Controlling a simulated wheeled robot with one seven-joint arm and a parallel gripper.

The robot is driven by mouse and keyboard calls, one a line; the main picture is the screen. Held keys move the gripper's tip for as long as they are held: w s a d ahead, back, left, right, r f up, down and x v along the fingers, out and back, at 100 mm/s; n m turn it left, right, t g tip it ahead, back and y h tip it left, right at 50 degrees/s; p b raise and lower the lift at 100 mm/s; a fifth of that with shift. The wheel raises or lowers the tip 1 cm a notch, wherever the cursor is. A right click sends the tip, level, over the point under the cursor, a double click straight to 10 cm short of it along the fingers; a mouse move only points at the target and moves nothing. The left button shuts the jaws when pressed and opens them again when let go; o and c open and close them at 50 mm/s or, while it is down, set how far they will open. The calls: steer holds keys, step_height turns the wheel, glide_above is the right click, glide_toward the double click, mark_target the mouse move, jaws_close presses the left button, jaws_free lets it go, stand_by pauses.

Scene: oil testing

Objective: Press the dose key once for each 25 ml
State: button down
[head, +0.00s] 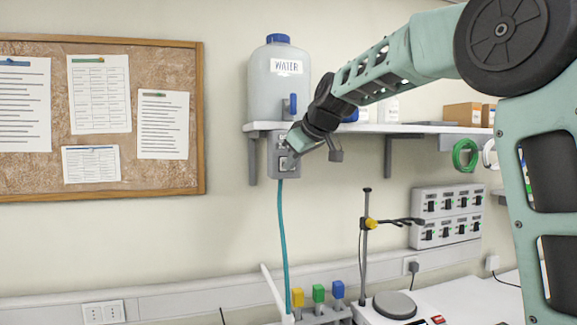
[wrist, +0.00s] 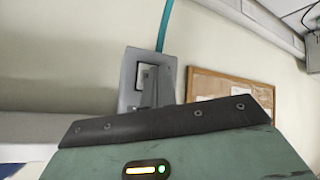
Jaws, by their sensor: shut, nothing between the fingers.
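A grey dose box (head: 285,172) is fixed to the wall under the shelf, below the water tank (head: 262,95). A teal hose (head: 283,230) hangs from its underside. My gripper (head: 288,153) is shut and empty, with its tips at the front of the box; I cannot tell whether they touch. It covers part of the box face. In the wrist view the box (wrist: 130,99) appears beyond the gripper's dark edge, with a pale key plate (wrist: 147,76) on its face, partly hidden. The hose (wrist: 168,22) shows above it there. I see no readable label or count on the box.
A wall shelf (head: 405,129) holds the tank and boxes above. A corkboard (head: 188,60) with papers is at left. Below are a clamp stand (head: 365,250), a rack with coloured caps (head: 319,296) and a switch panel (head: 445,216).

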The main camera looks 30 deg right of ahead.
steer(key=shift+s+a+b, duration=0.2)
steer(key=shift+s+b, duration=0.25)
steer(key=shift+s, duration=0.4)
steer(key=shift+s+a+b, duration=0.25)
steer(key=shift+s+b, duration=0.35)
steer(key=shift+s, duration=0.65)
steer(key=shift+s+a+b, duration=0.25)
steer(key=shift+s+b, duration=0.3)
steer(key=shift+s, duration=0.65)
steer(key=s+a+f+g+y+b, duration=0.1)
steer(key=s+a+f+g, duration=0.1)
steer(key=s+a+f, duration=0.35)
steer(key=s+a+f+n+g+b, duration=0.1)
steer(key=s+a+f, duration=0.1)
steer(key=a+f, duration=0.6)
steer(key=s+a+f+g+y+b, duration=0.1)
steer(key=s+a+f+g, duration=0.1)
steer(key=s+a+f, duration=0.45)
steer(key=s+a+f+n+g+h+b, duration=0.1)
steer(key=s+f+g, duration=0.3)
steer(key=s+f, duration=1.4)
steer(key=shift+s+n+h+b, duration=0.3)
steer(key=shift+s+h+b, duration=0.3)
steer(key=shift+s+h, duration=0.15)
steer(key=shift+w+a, duration=0.1)
